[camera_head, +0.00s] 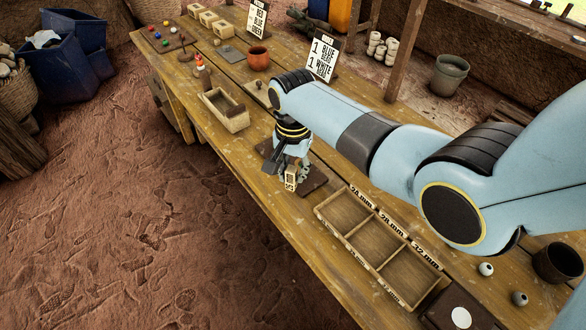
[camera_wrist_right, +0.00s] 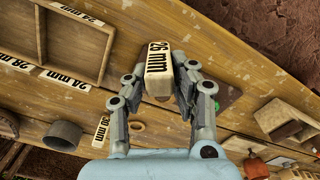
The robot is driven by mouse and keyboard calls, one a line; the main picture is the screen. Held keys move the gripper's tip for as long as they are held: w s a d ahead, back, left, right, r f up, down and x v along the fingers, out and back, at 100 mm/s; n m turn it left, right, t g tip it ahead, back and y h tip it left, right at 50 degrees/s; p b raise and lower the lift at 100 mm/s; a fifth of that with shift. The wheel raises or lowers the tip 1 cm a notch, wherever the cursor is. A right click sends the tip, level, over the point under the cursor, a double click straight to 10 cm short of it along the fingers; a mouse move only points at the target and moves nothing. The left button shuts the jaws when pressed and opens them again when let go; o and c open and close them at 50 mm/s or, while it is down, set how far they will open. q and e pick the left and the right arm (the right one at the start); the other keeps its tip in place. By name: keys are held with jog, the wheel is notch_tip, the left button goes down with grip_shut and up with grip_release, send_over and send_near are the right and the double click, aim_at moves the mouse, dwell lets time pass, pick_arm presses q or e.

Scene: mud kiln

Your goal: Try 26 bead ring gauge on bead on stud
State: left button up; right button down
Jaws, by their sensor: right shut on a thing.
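My right gripper (camera_head: 287,174) is low over the table, beside and above a dark board (camera_head: 313,181). It is shut on the 26 mm bead ring gauge, whose pale block (camera_head: 291,180) shows between the fingers. In the right wrist view the fingers (camera_wrist_right: 160,88) stand either side of the gauge (camera_wrist_right: 157,72), and its "26 mm" label faces the camera. A brown rounded piece shows just past the block's end; I cannot tell whether it is the bead. The stud and any contact with the ring are hidden. My left gripper is not in view.
A three-compartment wooden tray (camera_head: 345,238) with size labels lies right of the gripper. A small wooden box (camera_head: 234,123), a clay pot (camera_head: 258,58) and sign cards (camera_head: 322,59) stand farther back. A dark cup (camera_head: 558,262) and two grey beads (camera_head: 485,268) are at the right.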

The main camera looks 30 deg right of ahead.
jog(key=shift+f+b, duration=0.3)
jog(key=shift+f, duration=0.15)
dwell(0.3)
dwell(0.6)
jog(key=shift+r+p, duration=1.05)
jog(key=shift+p, duration=0.15)
jog(key=shift+r+p, duration=0.3)
jog(key=shift+r, duration=0.6)
